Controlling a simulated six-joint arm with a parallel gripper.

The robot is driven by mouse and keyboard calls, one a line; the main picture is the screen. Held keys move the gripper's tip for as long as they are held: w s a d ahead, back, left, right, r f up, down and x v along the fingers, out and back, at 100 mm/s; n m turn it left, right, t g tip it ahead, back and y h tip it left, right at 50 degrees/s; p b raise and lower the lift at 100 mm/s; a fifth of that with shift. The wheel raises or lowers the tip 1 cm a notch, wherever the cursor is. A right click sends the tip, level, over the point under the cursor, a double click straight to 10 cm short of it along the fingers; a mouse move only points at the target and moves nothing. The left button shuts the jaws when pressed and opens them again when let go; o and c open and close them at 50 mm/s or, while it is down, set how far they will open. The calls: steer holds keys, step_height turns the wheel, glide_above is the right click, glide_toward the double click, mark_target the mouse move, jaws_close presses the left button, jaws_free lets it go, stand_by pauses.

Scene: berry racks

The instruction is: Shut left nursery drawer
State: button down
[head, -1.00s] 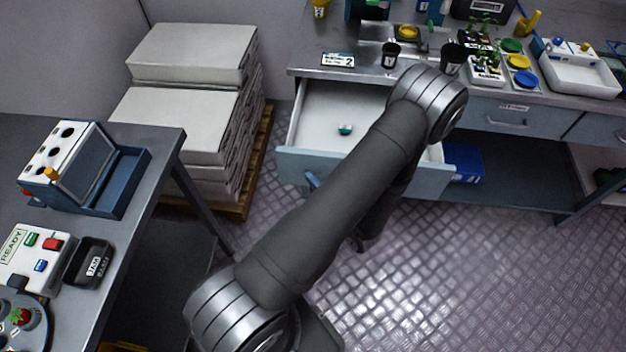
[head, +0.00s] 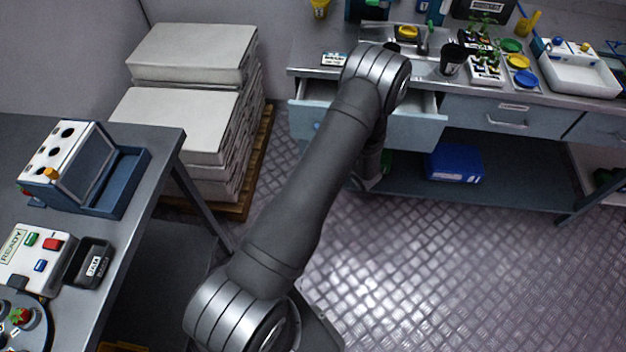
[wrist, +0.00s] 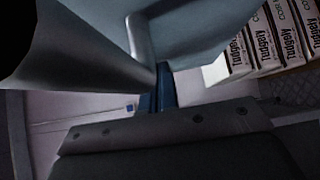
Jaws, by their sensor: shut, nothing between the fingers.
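The left nursery drawer (head: 415,131) is under the left part of the back bench in the head view. It is partly pulled out, with a strip of its pale inside showing on both sides of my arm. Its pale blue front and metal handle (wrist: 140,40) fill the upper part of the wrist view. My gripper (wrist: 158,90) is shut and empty, its blue fingers close by the drawer front below the handle. I cannot tell whether they touch it. In the head view my arm hides the middle of the drawer and most of the gripper.
Stacked white bags (head: 185,115) on a pallet stand left of the drawer. A closed drawer (head: 505,117) is to its right, and a blue box (head: 455,162) sits on the shelf below. Cups and trays crowd the benchtop. The metal floor at front right is clear.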

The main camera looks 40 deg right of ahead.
steer(key=w+d, duration=0.9)
steer(key=shift+w+d, duration=0.1)
steer(key=shift+w, duration=0.05)
steer(key=shift+w+d+r, duration=0.1)
steer(key=shift+w+d, duration=0.2)
steer(key=shift+r, duration=0.1)
steer(key=s+a, duration=0.3)
steer(key=shift+s+a, duration=0.1)
steer(key=shift+s, duration=0.05)
steer(key=s, duration=1)
steer(key=shift+f, duration=0.2)
